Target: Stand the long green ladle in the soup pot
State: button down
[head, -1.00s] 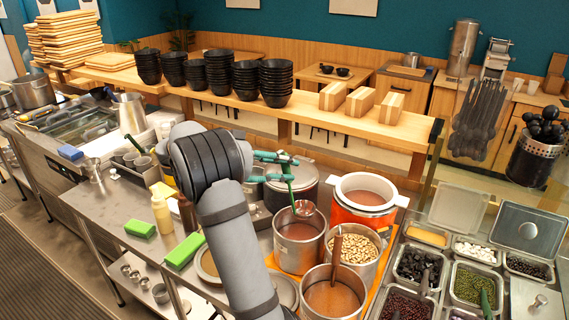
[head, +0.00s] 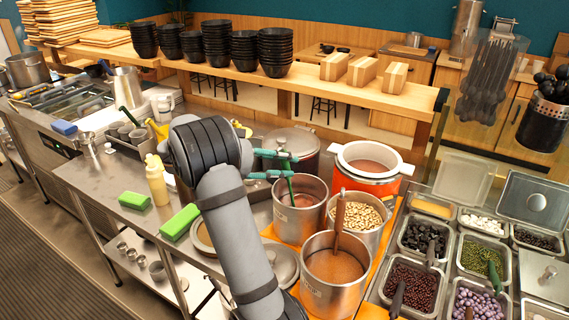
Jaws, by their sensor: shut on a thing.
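The long green ladle (head: 291,186) has its handle in my gripper (head: 292,166), whose green fingers are shut on it. The handle points down into a steel pot (head: 313,224) of reddish-brown soup, just below the gripper. The ladle's lower end is inside the pot's rim. Its bowl is hidden, and I cannot tell whether it touches the bottom. The upper part of the ladle is hard to make out behind my gripper and wrist.
Close by stand a steel pot of beans (head: 373,237), a front pot (head: 317,295) with a brown-handled utensil, a red cooker (head: 390,185) and a lidded pot (head: 290,138). Topping trays (head: 421,262) fill the right. A green sponge (head: 181,221) and yellow bottle (head: 156,185) stand left.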

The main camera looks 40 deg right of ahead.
notch_tip(320, 180, down, 6)
jog(key=b, duration=0.5)
jog(key=shift+r+b, duration=0.25)
jog(key=shift+b, duration=0.15)
jog(key=shift+a, duration=0.15)
jog(key=shift+s+a+f+b, duration=0.1)
jog(key=shift+a+f+b, duration=0.05)
jog(key=shift+a+b, duration=0.3)
jog(key=shift+s+a+f+b, duration=0.1)
jog(key=shift+a+b, duration=0.2)
jog(key=shift+a, duration=0.2)
jog(key=c, duration=1.3)
grip_release()
jog(key=shift+o, duration=0.5)
jog(key=shift+r, duration=0.1)
